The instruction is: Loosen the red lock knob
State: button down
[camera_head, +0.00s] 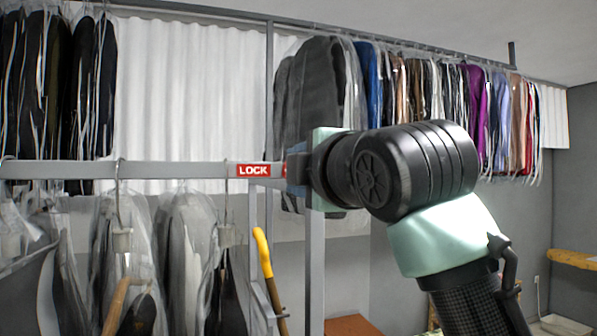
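A red label reading LOCK (253,171) is on the grey horizontal rail (180,170). A small sliver of red shows just right of the label, at the edge of my gripper; I cannot tell whether it is the lock knob. No knob is clearly visible; that end of the rail is covered by my arm. My gripper (297,168) is at the right end of the rail, right of the label, mostly hidden by my wrist. I cannot see its fingertips, whether they touch anything, or whether they are open.
Bagged clothes (185,255) hang below the rail on the left. A yellow-handled tool (264,255) stands beside a grey upright post (315,265). More garments (320,85) hang on a high rail behind. A yellow ledge (574,259) is at the far right.

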dwell(0.5)
jog(key=shift+c, duration=1.9)
grip_release()
jog(key=b+v, duration=0.6)
jog(key=v, duration=0.7)
jog(key=shift+b, duration=0.35)
jog(key=shift+w, duration=0.1)
